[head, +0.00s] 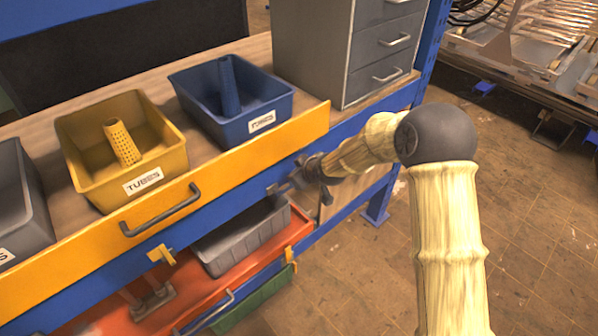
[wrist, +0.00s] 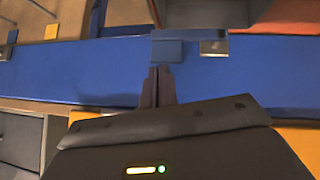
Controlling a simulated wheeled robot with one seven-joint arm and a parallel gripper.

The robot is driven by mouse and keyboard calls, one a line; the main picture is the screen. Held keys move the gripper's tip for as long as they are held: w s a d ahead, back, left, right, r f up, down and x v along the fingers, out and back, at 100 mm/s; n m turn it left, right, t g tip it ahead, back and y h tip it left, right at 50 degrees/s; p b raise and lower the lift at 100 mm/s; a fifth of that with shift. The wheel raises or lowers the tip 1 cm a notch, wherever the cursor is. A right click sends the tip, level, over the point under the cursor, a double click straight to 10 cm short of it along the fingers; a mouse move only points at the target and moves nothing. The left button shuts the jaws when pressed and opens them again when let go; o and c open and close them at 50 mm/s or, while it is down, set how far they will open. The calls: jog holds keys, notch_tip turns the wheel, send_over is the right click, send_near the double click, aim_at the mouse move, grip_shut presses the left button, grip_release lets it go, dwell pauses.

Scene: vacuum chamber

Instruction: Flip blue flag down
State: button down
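In the wrist view, a small blue flag (wrist: 167,53) shows as a darker blue square against the blue beam (wrist: 80,72). My gripper (wrist: 159,72) points at it, with two dark fingers side by side, closed together and with nothing seen between them. The fingertips are just below the flag in that picture; I cannot tell whether they touch it. In the head view my gripper (head: 281,187) is at the blue beam (head: 225,217), below the right part of the yellow drawer front. The flag cannot be made out clearly there.
A yellow drawer front (head: 250,150) with a dark handle (head: 160,212) runs above the beam. Yellow flags (head: 161,255) (head: 290,257) sit lower. A grey bin (head: 240,240) stands on the orange lower drawer (head: 90,318). Floor at right is open.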

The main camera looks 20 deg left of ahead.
jog(key=s+d+r, duration=0.3)
jog(key=d+r, duration=0.3)
jog(key=r, duration=0.5)
jog(key=shift+d, duration=0.2)
jog(key=s+d+f+m+h, duration=0.1)
jog(key=s+d+m+h, duration=0.2)
jog(key=d, duration=0.8)
jog(key=s+d+f+m+h, duration=0.1)
jog(key=s+d+m+h, duration=0.2)
jog(key=d, duration=0.8)
jog(key=s+d+m+g+h, duration=0.1)
jog(key=s+d+m+g, duration=0.2)
jog(key=s+d+m, duration=0.4)
jog(key=s+d, duration=0.5)
jog(key=shift+s+d+f+m, duration=0.2)
jog(key=shift+d+f+m, duration=0.1)
jog(key=shift+f+m, duration=0.1)
jog(key=shift+w, duration=0.1)
